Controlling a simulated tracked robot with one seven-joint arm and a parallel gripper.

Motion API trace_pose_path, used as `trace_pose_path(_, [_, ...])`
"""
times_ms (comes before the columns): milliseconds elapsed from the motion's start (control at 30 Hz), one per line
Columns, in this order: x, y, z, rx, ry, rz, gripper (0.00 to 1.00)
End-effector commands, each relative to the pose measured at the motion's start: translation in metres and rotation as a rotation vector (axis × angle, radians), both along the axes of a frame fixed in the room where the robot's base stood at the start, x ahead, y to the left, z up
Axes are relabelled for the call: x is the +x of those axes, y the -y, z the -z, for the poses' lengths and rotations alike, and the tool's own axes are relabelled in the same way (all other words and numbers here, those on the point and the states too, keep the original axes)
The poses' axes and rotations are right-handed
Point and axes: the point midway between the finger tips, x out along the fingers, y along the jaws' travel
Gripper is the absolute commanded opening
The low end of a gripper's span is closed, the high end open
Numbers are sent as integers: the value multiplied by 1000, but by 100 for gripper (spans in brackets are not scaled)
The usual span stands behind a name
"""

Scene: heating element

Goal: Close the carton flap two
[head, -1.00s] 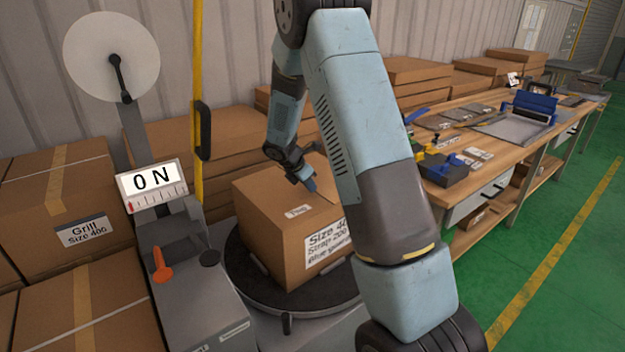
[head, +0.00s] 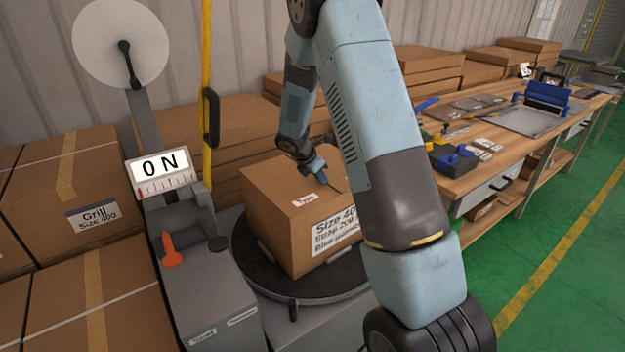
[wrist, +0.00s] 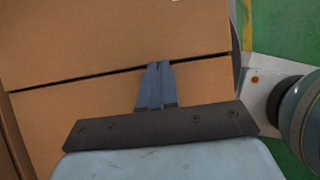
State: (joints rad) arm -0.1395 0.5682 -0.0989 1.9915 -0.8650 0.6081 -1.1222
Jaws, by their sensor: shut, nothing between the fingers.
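The carton (head: 285,225) stands upright on a dark round turntable (head: 262,270), with white labels on its top and front. Its top looks flat in the head view, with a label (head: 305,199) near the front left. In the wrist view two brown flaps, the far flap (wrist: 110,35) and the near flap (wrist: 205,85), lie about level with a thin dark seam between them. My gripper (wrist: 158,66) is shut and empty, its blue fingertips over the seam. In the head view my gripper (head: 323,178) is at the carton's top; I cannot tell whether it touches.
Stacked cartons (head: 75,190) line the wall. A workbench (head: 500,150) with tools is at the right. Green floor (head: 560,260) is clear.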

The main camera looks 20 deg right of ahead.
Motion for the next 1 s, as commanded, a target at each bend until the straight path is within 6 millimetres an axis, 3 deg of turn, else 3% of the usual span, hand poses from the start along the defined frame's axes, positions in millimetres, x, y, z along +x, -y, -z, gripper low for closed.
trace_pose_path(167, [-4, -1, -12, 3, -4, -2, 0])
trace_pose_path(700, [-3, 0, -115, 1, 6, -2, 0])
trace_pose_path(1000, [-3, 1, -139, 0, 3, -3, 0])
